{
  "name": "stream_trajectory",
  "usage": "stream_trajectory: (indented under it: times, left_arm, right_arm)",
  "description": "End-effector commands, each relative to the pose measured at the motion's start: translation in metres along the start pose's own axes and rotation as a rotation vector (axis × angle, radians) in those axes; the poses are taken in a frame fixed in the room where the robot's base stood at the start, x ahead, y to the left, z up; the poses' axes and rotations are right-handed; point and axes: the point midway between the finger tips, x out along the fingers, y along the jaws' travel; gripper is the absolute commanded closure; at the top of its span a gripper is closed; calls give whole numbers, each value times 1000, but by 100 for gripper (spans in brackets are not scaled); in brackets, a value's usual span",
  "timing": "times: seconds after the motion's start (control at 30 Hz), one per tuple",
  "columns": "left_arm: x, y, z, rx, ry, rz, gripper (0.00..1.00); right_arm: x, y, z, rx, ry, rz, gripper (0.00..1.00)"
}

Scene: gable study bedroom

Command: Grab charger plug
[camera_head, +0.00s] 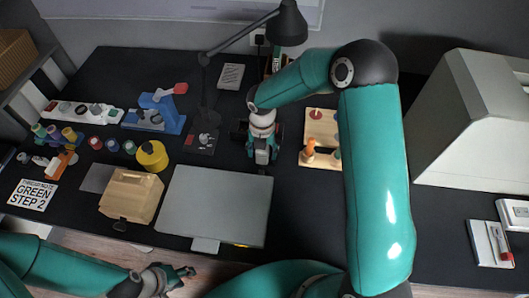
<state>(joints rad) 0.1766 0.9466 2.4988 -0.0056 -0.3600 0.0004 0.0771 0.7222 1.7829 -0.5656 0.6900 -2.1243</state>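I cannot clearly pick out a charger plug. A small dark fitting (259,40) on the back wall, left of the lamp head, may be a plug in a socket, but it is too small to be sure. My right gripper (262,155) points down over the middle of the dark desk, behind the grey laptop-like slab. Its fingers and whatever is under them are too dark and small to read. My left gripper (183,278) is low in front of the desk edge, with its fingers apart and nothing seen between them.
A closed grey slab (215,205), a tan box (131,194) and a yellow tub (152,156) stand left of centre. A black lamp (287,24) rises behind. A wooden pegboard (320,128) lies right of my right gripper. A large pale cabinet (470,120) fills the right.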

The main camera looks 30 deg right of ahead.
Motion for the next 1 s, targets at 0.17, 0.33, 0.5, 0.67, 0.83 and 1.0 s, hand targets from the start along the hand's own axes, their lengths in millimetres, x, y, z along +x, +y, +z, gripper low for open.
stream_trajectory:
  times: [0.17,0.33,0.5,0.67,0.83,1.0]
  left_arm:
    - [0,0,0,0,0,0,60]
    - [0,0,0,0,0,0,60]
    - [0,0,0,0,0,0,60]
    - [0,0,0,0,0,0,60]
    - [0,0,0,0,0,0,60]
    - [1,0,0,0,0,0,60]
  right_arm:
    - [0,0,0,0,0,0,73]
    - [0,0,0,0,0,0,100]
    - [-1,0,0,1,-1,0,100]
    - [-3,0,0,1,-1,0,100]
    - [-14,0,1,2,-3,2,100]
    - [-38,0,1,2,-5,3,100]
